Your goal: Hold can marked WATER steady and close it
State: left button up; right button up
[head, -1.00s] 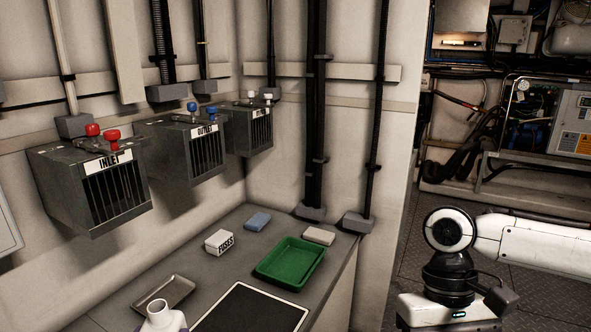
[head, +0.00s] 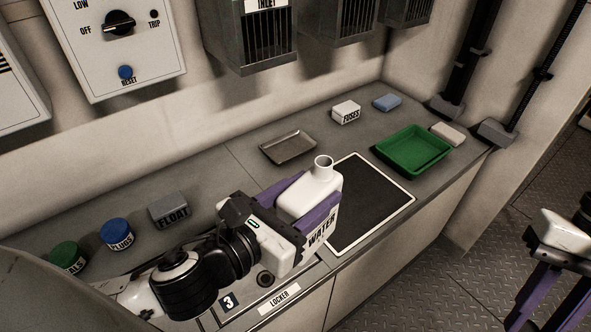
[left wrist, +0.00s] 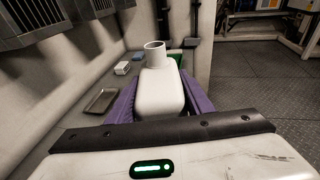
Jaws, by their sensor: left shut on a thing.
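The white can marked WATER (head: 322,232) stands roughly upright over the counter, beside the black mat. Its round neck (head: 323,163) is hollow at the top, with no cap on it. My left gripper (head: 316,192) is shut on the can, with one purple finger along each side. In the left wrist view, the can (left wrist: 160,95) sits between the purple fingers, neck up. The can's base is partly hidden, so I cannot tell if it touches the counter. My right gripper (head: 552,290) is at the right edge, over the floor, its purple fingers apart and empty, tips cut off. I cannot identify a cap.
The framed black mat (head: 375,200) is bare. Behind it are a metal tray (head: 288,147), a green tray (head: 414,148), a FUSES box (head: 346,112) and a blue block (head: 387,102). A FLOAT box (head: 169,210) and PLUGS tub (head: 117,234) stand left. Wall boxes overhang the counter.

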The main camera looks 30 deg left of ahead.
pick_arm(q)
jog(key=s+d+f+m+g+h, duration=0.1)
jog(key=d+m+g+h, duration=0.2)
jog(key=d, duration=0.7)
jog(key=m+h, duration=0.2)
jog(key=h, duration=0.1)
jog(key=shift+s+f, duration=0.15)
jog(key=shift+h, duration=0.3)
pick_arm(e)
jog(key=w+a+r+m+t+y, duration=0.1)
jog(key=w+a+r+m+y, duration=0.1)
jog(key=a+r+m, duration=0.5)
jog(key=w+a+r+m+t+y, duration=0.2)
jog(key=w+a+r+m, duration=0.2)
jog(key=a, duration=1.1)
notch_tip(320, 180, up, 5)
jog(key=m, duration=0.3)
jog(key=shift+w+a+f+m, duration=0.2)
jog(key=shift+w+a+m, duration=0.1)
jog(key=shift+w, duration=0.1)
notch_tip(320, 180, down, 4)
jog(key=shift+f, duration=0.1)
